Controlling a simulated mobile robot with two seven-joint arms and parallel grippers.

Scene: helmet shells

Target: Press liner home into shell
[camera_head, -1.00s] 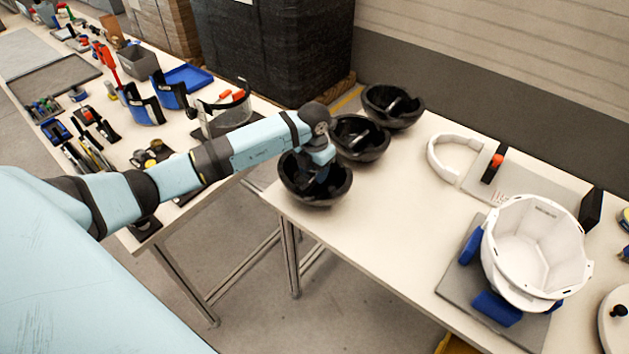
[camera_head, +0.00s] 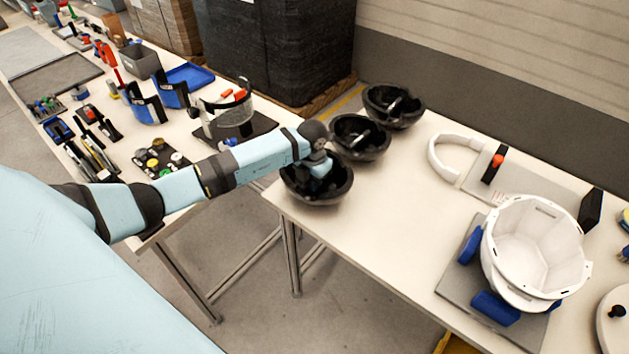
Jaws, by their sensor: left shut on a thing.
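Three black bowl-shaped liners stand in a row on the table's left part: the nearest liner (camera_head: 318,190), a middle liner (camera_head: 362,143) and a far liner (camera_head: 393,108). Each of the far two shows a light bar inside. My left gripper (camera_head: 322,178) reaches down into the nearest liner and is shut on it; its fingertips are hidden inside. The liner appears to rest at the table's left edge. The white helmet shell (camera_head: 535,248) sits open side up in a grey fixture (camera_head: 462,283) with blue pads at the right. My right gripper is out of view.
A white curved band (camera_head: 438,160) and a grey plate with a black-and-orange clamp (camera_head: 491,168) lie behind the shell. The table (camera_head: 385,220) is clear between liners and fixture. A second table with tools and visors stands at left, across a gap.

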